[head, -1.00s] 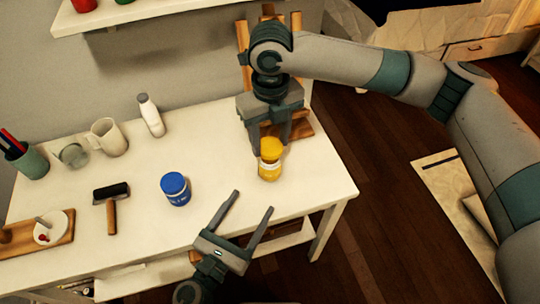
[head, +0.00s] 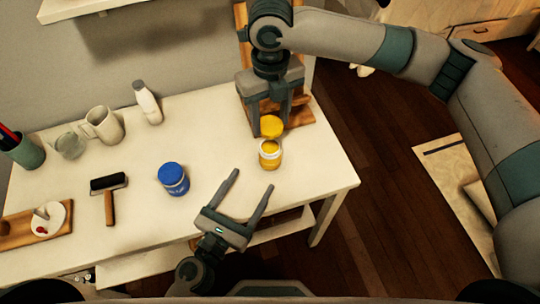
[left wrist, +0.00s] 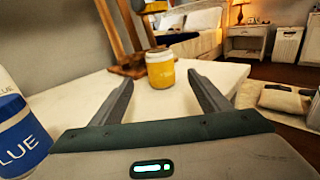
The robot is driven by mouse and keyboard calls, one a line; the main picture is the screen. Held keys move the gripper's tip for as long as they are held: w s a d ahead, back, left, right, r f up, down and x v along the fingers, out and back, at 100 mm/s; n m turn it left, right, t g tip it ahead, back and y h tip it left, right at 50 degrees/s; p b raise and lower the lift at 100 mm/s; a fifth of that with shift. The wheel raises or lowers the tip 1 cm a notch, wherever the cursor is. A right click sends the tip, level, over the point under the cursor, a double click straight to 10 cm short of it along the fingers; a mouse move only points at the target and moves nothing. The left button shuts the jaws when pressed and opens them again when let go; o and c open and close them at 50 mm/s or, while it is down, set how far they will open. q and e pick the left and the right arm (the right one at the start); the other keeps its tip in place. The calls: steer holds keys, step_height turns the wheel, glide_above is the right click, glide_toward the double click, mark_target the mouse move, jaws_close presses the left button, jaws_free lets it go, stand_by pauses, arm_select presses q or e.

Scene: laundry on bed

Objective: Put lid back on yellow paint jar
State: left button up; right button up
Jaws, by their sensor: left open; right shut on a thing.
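The yellow paint jar (head: 270,160) stands upright on the white table near its right end, with its white rim and open mouth showing. Its yellow lid (head: 271,125) is off it, between the fingers of my right gripper (head: 268,122), which is shut on it just above and behind the jar. My left gripper (head: 254,180) is open and empty at the table's front edge, its fingers pointing toward the jar. In the left wrist view, the jar (left wrist: 160,72) shows beyond and between the open fingers (left wrist: 160,82), apart from them.
A blue paint jar (head: 173,180) stands left of my left gripper. A roller (head: 109,195), mug (head: 104,126), glass (head: 70,145) and white bottle (head: 147,103) are farther left. A wooden stand (head: 297,112) is behind the yellow jar. Table between the two jars is clear.

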arm_select(q)
steer(key=shift+w, duration=0.1)
steer(key=shift+x, duration=5.85)
steer(key=c, duration=1.6)
arm_select(e)
glide_above(270, 148)
steer(key=shift+f, duration=2.5)
steer(key=shift+f, duration=0.1)
steer(key=shift+f, duration=0.75)
steer(key=shift+f, duration=0.55)
